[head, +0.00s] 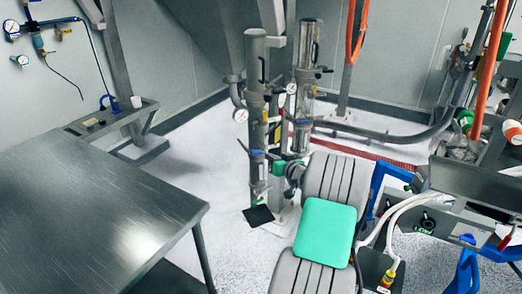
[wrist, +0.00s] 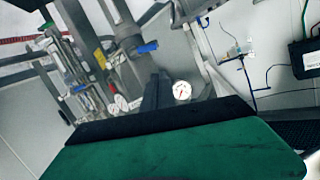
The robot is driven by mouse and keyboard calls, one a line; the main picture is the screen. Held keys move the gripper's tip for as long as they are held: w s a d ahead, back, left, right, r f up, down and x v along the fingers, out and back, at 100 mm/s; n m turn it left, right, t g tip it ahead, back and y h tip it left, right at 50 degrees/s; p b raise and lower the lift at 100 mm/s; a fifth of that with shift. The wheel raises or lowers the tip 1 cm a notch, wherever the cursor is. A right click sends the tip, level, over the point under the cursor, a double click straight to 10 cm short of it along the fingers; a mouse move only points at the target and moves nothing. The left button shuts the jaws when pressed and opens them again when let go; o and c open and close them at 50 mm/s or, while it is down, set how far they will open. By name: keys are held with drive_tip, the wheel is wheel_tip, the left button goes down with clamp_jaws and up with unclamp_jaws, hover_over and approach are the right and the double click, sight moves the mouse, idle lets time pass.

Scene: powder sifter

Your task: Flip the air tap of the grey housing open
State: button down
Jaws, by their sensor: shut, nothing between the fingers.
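Two upright grey cylindrical housings stand near the back wall in the head view: the left housing (head: 256,105) and the right one (head: 305,85), partly clear. In the wrist view, a blue lever (wrist: 147,47) sticks out beside a grey pipe-like body (wrist: 122,32). It looks like a tap handle, but I cannot tell whether it is the air tap or how it is set. My gripper (wrist: 156,82) shows as dark fingers, shut and empty, above its green and black body. The fingers appear apart from the lever. The gripper is not clear in the head view.
A steel table (head: 95,200) fills the left. Round gauges (head: 241,116) sit on the housings. Another white gauge (wrist: 182,91) shows close to my fingers in the wrist view. A cluttered bench with blue frames (head: 470,260) stands at the right. White floor lies between.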

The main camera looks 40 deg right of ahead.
drive_tip(key=d, duration=0.2)
drive_tip(key=p, duration=0.3)
approach(260, 153)
drive_tip(key=w+r, duration=0.4)
drive_tip(key=shift+h, duration=0.3)
drive_tip(key=w+f+p, duration=0.1)
drive_tip(key=w+f, duration=0.1)
drive_tip(key=f, duration=0.1)
drive_tip(key=shift+w+f, duration=0.1)
drive_tip(key=shift+w, duration=0.25)
drive_tip(key=shift+w+f, duration=0.15)
drive_tip(key=shift+f, duration=0.25)
